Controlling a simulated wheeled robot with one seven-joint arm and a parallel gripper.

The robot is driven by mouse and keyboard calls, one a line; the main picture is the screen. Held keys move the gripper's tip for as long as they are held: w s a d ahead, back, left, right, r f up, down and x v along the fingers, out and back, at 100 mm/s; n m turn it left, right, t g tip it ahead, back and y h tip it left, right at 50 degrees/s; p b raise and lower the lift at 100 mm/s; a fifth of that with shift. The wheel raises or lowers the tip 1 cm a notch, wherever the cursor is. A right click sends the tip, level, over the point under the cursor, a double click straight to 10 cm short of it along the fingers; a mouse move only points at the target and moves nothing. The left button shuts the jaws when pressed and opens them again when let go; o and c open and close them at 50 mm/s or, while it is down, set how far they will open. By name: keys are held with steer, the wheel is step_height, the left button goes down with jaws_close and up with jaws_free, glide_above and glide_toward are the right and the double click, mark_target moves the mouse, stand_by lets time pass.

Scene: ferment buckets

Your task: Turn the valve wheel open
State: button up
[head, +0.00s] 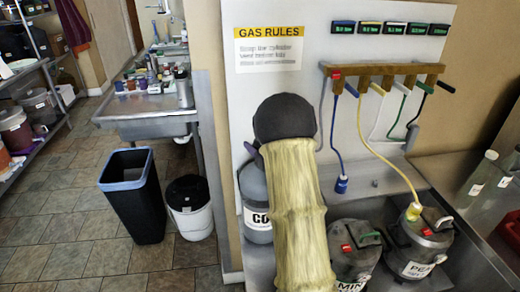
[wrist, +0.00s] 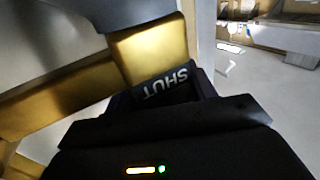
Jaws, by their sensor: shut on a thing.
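In the wrist view, a dark handle piece marked SHUT (wrist: 166,87) sits between the dark fingers of my gripper (wrist: 160,98), against a brass-coloured valve body (wrist: 150,48). The lettering appears upside down. I take this piece for part of the valve wheel, but its full outline is hidden by the fingers. My gripper is shut on it.
Two lidded metal vessels (head: 350,258) (head: 420,245) stand right of my arm. Bins (head: 133,200) stand left on open tiled floor.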

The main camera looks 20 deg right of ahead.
steer(key=shift+a+r+n+g+y+b, duration=0.1)
steer(key=shift+n+g+y+b, duration=0.35)
steer(key=shift+n+y, duration=1.05)
steer(key=shift+a+y, duration=0.1)
steer(key=shift+y, duration=0.4)
steer(key=o, duration=1)
step_height(320, 180, up, 10)
